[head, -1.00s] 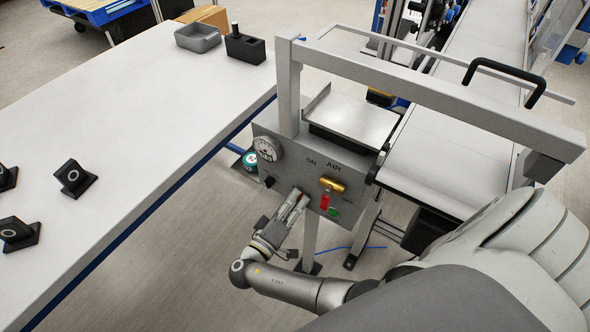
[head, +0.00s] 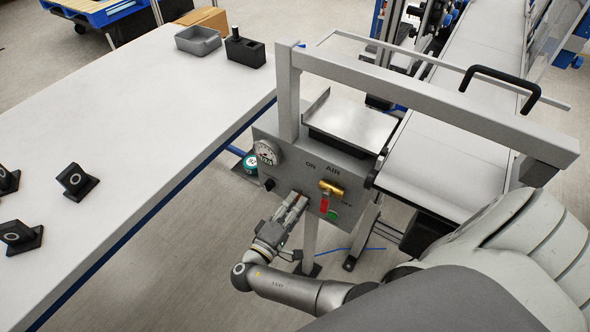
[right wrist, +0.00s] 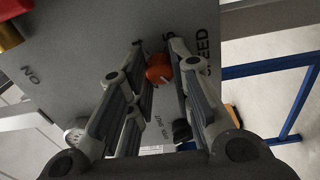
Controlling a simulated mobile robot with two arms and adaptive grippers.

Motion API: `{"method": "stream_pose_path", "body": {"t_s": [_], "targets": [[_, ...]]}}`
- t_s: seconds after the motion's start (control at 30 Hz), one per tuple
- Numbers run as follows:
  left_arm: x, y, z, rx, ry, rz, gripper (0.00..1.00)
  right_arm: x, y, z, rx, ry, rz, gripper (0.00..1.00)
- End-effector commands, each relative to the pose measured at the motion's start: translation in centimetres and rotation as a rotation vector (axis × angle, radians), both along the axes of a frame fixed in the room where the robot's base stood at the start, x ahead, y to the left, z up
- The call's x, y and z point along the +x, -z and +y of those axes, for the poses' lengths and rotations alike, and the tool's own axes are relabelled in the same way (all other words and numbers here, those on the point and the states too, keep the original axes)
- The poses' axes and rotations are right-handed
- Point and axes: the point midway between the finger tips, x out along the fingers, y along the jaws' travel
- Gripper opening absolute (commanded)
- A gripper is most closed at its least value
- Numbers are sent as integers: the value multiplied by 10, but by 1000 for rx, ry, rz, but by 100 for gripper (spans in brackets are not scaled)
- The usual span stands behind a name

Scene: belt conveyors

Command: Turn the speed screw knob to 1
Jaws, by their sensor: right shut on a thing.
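The speed screw knob (right wrist: 159,74) is an orange-red round knob with a white pointer line, beside the word SPEED on the grey control panel (right wrist: 95,25). It shows in the right wrist view between my right gripper's fingers (right wrist: 157,52). In the head view my right gripper (head: 301,198) reaches the lower middle of the panel (head: 295,160) and hides the knob there. The gripper is shut on the knob. The exact number the pointer stands at is too small to read. My left gripper is not in view.
A brass air valve with a red handle (head: 325,204) and a green button (head: 333,215) sit just right of the gripper. A gauge (head: 267,153) and a black knob (head: 269,184) are left of it. The white table (head: 130,130) stands left, a conveyor (head: 440,165) right.

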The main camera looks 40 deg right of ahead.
Motion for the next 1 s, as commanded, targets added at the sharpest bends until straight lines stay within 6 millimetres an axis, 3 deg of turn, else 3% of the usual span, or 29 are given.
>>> {"method": "stream_pose_path", "body": {"t_s": [0.17,0.2,0.4,0.73,1.0], "targets": [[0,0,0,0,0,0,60,-2,2,1,3,1,6,0],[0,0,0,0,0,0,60,-2,2,1,3,1,5,22],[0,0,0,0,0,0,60,-1,2,1,2,1,3,44],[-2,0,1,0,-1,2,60,-2,1,4,2,0,1,44],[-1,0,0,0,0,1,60,-18,3,42,4,-1,3,44]]}}
